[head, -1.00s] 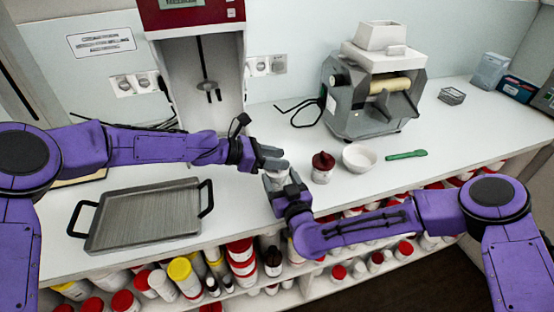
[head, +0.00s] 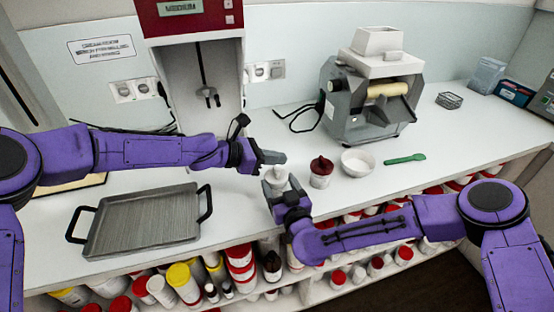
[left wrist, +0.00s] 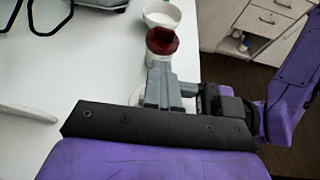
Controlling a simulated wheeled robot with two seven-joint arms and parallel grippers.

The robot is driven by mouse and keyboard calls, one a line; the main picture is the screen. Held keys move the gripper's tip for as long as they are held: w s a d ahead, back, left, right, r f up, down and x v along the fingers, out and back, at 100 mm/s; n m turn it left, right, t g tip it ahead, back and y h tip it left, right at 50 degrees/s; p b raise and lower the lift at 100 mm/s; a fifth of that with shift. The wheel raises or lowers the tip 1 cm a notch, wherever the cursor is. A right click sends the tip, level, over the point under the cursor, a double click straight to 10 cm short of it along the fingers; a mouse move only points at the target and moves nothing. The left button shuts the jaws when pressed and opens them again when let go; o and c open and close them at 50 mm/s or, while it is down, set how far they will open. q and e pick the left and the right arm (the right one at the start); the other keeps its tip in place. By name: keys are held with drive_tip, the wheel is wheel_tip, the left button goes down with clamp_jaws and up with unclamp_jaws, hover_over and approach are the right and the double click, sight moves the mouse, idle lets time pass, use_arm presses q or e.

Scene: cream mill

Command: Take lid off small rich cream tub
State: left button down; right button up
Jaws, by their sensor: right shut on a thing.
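A small white tub (head: 277,177) stands near the front edge of the counter. My right gripper (head: 288,196) is shut on it from the front right and hides its lower part. My left gripper (head: 270,158) is just above and behind the tub's top, and I cannot tell whether its fingers are open or shut. The tub's pale top shows below the left fingers; I cannot tell whether the lid is separate from it. In the left wrist view, grey fingers (left wrist: 163,88) cover most of the tub.
A white jar with a dark red lid (head: 321,170), a white bowl (head: 358,161) and a green spatula (head: 405,159) are to the right. A ridged metal tray (head: 145,222) lies at the left. A roller mill (head: 375,100) stands behind. Shelves below hold several containers.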

drive_tip(key=shift+s+f, duration=0.1)
drive_tip(key=shift+f, duration=0.15)
use_arm(q)
drive_tip(key=c, duration=1.4)
unclamp_jaws()
use_arm(e)
drive_tip(key=o, duration=1.3)
drive_tip(key=shift+o, duration=1.4)
use_arm(q)
drive_tip(key=v, duration=1.2)
drive_tip(key=shift+w, duration=0.1)
use_arm(e)
drive_tip(key=shift+w+r, duration=0.1)
drive_tip(key=shift+w, duration=0.1)
